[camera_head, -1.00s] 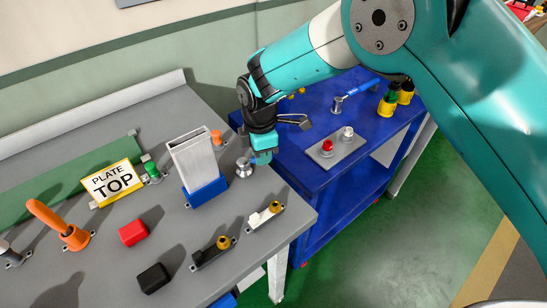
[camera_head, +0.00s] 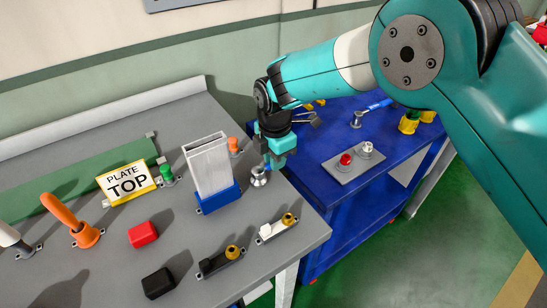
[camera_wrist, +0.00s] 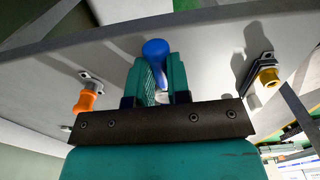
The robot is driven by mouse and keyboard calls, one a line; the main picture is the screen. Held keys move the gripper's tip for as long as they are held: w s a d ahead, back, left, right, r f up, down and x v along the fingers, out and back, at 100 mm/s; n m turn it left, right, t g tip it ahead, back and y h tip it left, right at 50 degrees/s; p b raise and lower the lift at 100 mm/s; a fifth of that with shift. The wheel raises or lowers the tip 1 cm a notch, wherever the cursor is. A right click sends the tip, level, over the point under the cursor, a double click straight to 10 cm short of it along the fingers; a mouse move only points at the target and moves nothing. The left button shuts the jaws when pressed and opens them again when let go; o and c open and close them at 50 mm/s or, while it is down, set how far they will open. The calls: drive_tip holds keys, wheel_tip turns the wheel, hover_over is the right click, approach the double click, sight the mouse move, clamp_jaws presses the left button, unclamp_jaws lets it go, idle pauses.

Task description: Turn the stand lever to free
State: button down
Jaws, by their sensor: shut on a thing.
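A blue lever handle (camera_wrist: 155,50) stands between the fingers of my gripper (camera_wrist: 158,82) in the wrist view, and the fingers are shut on it. In the head view my gripper (camera_head: 279,160) is at the right edge of the grey bench, just beside and above a round metal base (camera_head: 259,178). A small bit of blue shows between the fingers and this base. Most of the lever is hidden by the fingers, and I cannot read any position marking for it.
A metal profile (camera_head: 209,163) stands upright in a blue holder (camera_head: 219,198) close left of my gripper. An orange knob (camera_head: 233,145) is behind. Yellow-knobbed clamps (camera_head: 289,219) sit in front. A blue cart (camera_head: 330,205) with red and silver buttons stands right.

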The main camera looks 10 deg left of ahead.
drive_tip(key=shift+s+a+r, duration=0.1)
drive_tip(key=shift+a, duration=0.15)
drive_tip(key=c, duration=1.2)
unclamp_jaws()
drive_tip(key=shift+o, duration=0.6)
drive_tip(key=shift+d, duration=0.1)
wheel_tip(320, 180, up, 17)
drive_tip(key=b, duration=0.2)
drive_tip(key=shift+r+b, duration=0.15)
drive_tip(key=shift+b, duration=0.2)
drive_tip(key=shift+d, duration=0.15)
